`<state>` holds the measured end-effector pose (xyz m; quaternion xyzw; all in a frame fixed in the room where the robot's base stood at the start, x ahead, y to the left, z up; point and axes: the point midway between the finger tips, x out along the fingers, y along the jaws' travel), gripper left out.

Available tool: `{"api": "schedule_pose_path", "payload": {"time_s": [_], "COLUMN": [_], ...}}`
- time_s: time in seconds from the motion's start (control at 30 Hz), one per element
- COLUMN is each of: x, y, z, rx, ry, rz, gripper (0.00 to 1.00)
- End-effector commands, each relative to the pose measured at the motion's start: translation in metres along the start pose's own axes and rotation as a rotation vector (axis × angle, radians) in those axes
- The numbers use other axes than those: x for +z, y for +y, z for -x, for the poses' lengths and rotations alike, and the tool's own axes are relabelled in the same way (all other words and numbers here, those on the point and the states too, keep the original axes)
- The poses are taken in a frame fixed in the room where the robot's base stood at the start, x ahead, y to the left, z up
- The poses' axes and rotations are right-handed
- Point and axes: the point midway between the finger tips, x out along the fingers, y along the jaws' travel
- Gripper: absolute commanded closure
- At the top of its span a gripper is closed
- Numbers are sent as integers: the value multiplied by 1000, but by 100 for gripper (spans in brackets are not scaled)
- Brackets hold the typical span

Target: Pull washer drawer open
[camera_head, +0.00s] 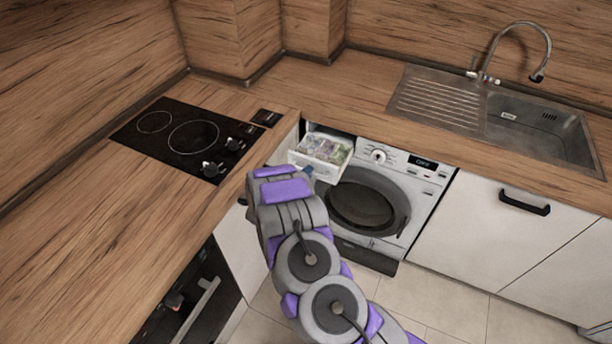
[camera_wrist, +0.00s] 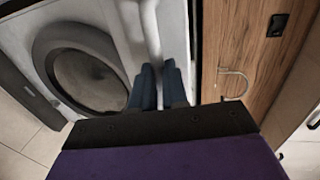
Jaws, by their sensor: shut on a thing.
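The white washer (camera_head: 415,185) stands under the counter, with its round dark door (camera_head: 362,203) shut. Its detergent drawer (camera_head: 312,163) at the top left is pulled out, and its inside shows from above. My gripper (camera_head: 308,171) is at the drawer's front, partly hidden behind my own arm. In the wrist view, my gripper's two blue-grey fingers (camera_wrist: 158,74) are close together around the white edge of the drawer front (camera_wrist: 151,35). The washer's round door (camera_wrist: 85,75) shows to their left. The exact contact between the fingers is hard to see.
A wooden counter (camera_head: 335,88) runs above the washer. A black cooktop (camera_head: 185,137) is at left and a metal sink (camera_head: 535,122) at right. An oven (camera_head: 185,300) is at lower left. A white cabinet (camera_head: 490,235) is right of the washer. Tiled floor (camera_head: 440,297) is free in front.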

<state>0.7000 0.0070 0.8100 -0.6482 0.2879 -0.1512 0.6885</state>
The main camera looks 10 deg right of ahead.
Motion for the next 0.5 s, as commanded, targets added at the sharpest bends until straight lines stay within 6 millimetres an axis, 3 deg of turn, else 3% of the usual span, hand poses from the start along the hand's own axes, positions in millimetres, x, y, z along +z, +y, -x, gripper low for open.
{"api": "schedule_pose_path", "payload": {"time_s": [0.4, 0.43, 0.5], "x": [-1, -1, 0], "y": [3, 3, 3], "z": [0, 0, 1], "rx": [10, 9, 8], "ry": [-5, -4, -3], "rz": [2, 3, 4], "gripper": [100, 86, 79]}}
